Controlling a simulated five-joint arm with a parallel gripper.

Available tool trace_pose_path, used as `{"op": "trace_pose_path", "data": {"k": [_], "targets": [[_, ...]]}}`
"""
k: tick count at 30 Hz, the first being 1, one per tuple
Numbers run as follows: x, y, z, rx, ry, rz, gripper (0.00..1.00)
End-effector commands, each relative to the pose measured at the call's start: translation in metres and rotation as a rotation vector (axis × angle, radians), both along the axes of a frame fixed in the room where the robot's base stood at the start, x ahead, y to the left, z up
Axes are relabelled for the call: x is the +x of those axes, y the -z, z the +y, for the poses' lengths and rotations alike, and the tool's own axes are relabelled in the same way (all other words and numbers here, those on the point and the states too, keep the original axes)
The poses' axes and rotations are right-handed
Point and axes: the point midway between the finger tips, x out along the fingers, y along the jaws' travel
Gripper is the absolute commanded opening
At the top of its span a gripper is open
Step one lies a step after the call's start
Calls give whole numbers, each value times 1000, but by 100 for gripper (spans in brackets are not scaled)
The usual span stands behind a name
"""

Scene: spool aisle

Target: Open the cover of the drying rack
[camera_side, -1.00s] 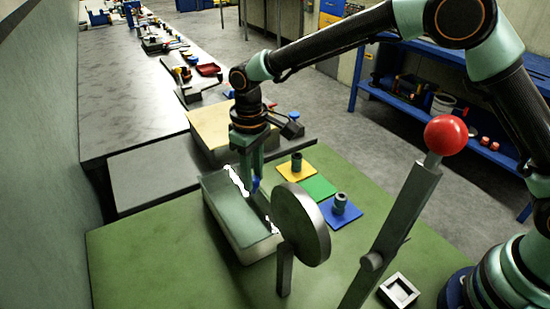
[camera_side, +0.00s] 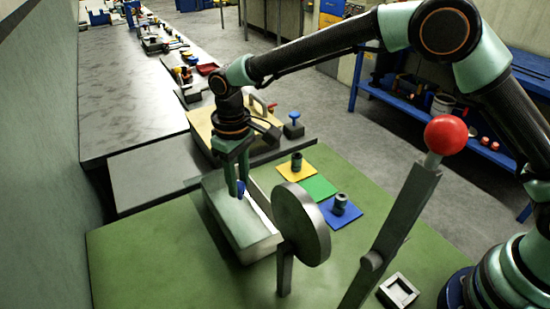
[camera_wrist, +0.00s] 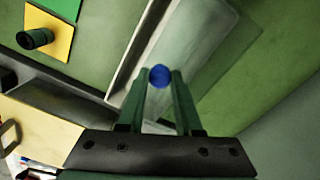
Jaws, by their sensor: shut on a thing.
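The drying rack (camera_side: 262,245) is a long pale box on the green bench. Its translucent greenish cover (camera_side: 228,212) lies over most of the top, with an open strip along the right side. In the wrist view the cover (camera_wrist: 210,50) overhangs the pale rack (camera_wrist: 133,52). A small blue knob (camera_wrist: 160,76) sits between my fingertips. My gripper (camera_side: 239,184) points down over the rack and is shut on this knob. The knob's lower part is hidden.
A grey disc on a post (camera_side: 298,222) stands close to the rack's right front. A lever with a red ball (camera_side: 446,135) stands further right. Yellow (camera_side: 297,173) and blue (camera_side: 341,215) pads carry dark cylinders. The green pad (camera_side: 318,187) is bare.

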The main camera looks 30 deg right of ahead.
Motion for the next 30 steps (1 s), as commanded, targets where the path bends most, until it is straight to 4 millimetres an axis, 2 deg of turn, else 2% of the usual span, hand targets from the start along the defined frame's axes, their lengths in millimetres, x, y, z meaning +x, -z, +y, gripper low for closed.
{"op": "trace_pose_path", "data": {"k": [1, 3, 9, 21, 22, 24, 30], "targets": [[1, -1, 15, 5, -6, -8, 0], [2, -1, 29, 5, -5, -9, 0], [1, -1, 54, 5, -3, -9, 0], [1, -2, 60, 7, 0, -10, 0], [1, -2, 59, 7, 0, -10, 41], [1, -2, 59, 6, 0, -9, 64], [1, -1, 58, 4, 0, -6, 64]]}}
